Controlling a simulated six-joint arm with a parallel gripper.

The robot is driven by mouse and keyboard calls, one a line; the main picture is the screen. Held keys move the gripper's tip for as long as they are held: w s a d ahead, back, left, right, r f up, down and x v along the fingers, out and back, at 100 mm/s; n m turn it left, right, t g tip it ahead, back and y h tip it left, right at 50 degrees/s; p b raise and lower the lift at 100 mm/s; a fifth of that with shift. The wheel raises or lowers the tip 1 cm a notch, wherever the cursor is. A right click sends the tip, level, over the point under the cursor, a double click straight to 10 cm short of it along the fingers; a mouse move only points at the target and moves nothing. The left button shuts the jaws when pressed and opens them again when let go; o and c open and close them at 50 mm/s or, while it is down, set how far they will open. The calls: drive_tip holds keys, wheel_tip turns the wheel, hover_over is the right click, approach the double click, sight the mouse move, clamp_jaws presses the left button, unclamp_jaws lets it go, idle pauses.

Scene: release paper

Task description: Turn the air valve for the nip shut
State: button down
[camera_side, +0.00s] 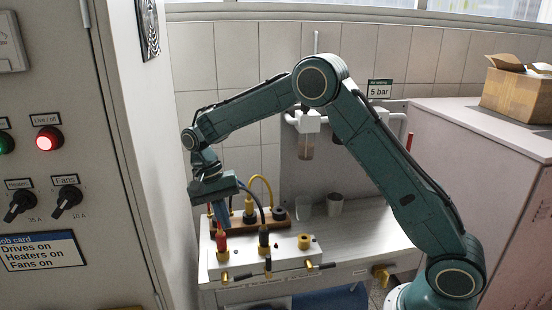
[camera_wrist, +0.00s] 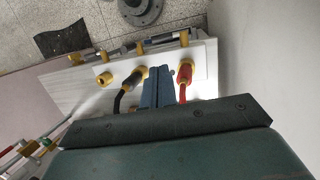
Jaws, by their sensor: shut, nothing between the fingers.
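A white valve block (camera_side: 285,262) stands on the bench. Small brass valves with dark handles line its front: a left one (camera_side: 225,278), a middle one (camera_side: 268,265) and a right one (camera_side: 312,265). No readable label shows which serves the nip. They also show along the block's edge in the wrist view (camera_wrist: 140,47). A red hose plug (camera_side: 221,243) and a black hose plug (camera_side: 263,240) stand upright in the block. My gripper (camera_side: 222,220) is shut and empty, pointing down by the red plug. In the wrist view my fingers (camera_wrist: 160,75) lie between the plugs.
A yellow fitting (camera_side: 304,242) stands at the block's right. A larger brass valve (camera_side: 381,274) sits on the bench front at right. A control cabinet (camera_side: 75,150) closes off the left.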

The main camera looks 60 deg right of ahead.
drive_tip(key=shift+f, duration=0.2)
approach(247, 270)
drive_tip(key=s+f, duration=0.1)
drive_tip(key=s+a+f, duration=0.1)
drive_tip(key=f, duration=0.1)
drive_tip(key=s+a+f, duration=0.1)
drive_tip(key=f, duration=0.1)
drive_tip(key=shift+s+a, duration=0.15)
drive_tip(key=shift+a, duration=0.05)
idle(0.5)
drive_tip(key=shift+s+d+f, duration=0.2)
drive_tip(key=shift+s+f, duration=0.1)
drive_tip(key=shift+f, duration=0.3)
drive_tip(key=shift+s+d+f, duration=0.2)
drive_tip(key=shift+s+f, duration=0.1)
drive_tip(key=shift+f, duration=0.3)
drive_tip(key=s+d+v, duration=0.2)
drive_tip(key=v, duration=1.3)
drive_tip(key=shift+r, duration=0.3)
